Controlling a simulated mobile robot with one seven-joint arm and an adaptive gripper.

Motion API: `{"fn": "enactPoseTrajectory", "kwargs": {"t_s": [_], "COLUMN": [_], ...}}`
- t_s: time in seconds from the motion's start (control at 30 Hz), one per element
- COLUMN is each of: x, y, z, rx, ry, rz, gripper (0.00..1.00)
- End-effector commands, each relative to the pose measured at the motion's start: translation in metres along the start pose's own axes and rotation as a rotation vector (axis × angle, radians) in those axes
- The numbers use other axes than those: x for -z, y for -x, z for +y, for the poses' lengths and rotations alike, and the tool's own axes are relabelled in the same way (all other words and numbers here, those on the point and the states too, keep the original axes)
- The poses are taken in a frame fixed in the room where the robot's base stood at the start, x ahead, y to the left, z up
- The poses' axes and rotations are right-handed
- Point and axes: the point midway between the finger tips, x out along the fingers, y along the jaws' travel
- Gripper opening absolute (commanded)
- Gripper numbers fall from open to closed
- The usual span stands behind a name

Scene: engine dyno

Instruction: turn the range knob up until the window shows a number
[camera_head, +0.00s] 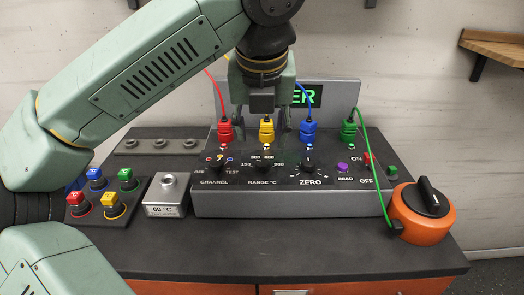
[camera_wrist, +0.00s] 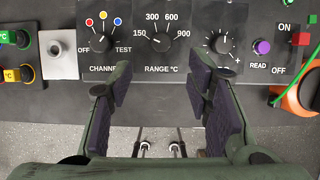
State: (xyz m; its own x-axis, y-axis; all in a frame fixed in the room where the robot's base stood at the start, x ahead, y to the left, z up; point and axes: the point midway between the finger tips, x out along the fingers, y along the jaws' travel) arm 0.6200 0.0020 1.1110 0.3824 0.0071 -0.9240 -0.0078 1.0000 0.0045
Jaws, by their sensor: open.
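The range knob (camera_wrist: 160,42) is a black dial on the front panel, marked 150, 300, 600 and 900. Its white mark points up and left, towards 150. It also shows in the head view (camera_head: 263,165), below the yellow plug. The window (camera_head: 305,95) on the back board shows green letters ending in "ER"; my arm hides its left part. My gripper (camera_wrist: 160,78) is open and empty. In the wrist view its two dark pads stand left and right of the knob's line, with the knob showing between and beyond the tips. In the head view, my gripper (camera_head: 262,136) hangs above the knob.
The channel knob (camera_wrist: 102,43) is left of the range knob and the zero knob (camera_wrist: 222,43) right. The red plug (camera_head: 224,130), yellow plug (camera_head: 267,130) and blue plug (camera_head: 308,132) stand close behind. An orange device (camera_head: 415,225) sits at right. The bench front is clear.

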Motion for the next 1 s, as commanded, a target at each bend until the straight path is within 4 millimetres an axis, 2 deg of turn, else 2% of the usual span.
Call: {"fn": "enactPoseTrajectory", "kwargs": {"t_s": [0.3, 0.5, 0.87, 1.0], "x": [0.0, 0.0, 0.001, 0.001], "y": [-0.058, -0.084, -0.092, -0.091], "z": [-0.002, -0.002, -0.003, -0.003], "rx": [0.008, 0.008, 0.007, 0.007], "ry": [-0.004, -0.005, -0.006, -0.006], "rz": [0.002, 0.001, -0.001, -0.001], "gripper": [0.45, 0.45, 0.45, 0.38]}}
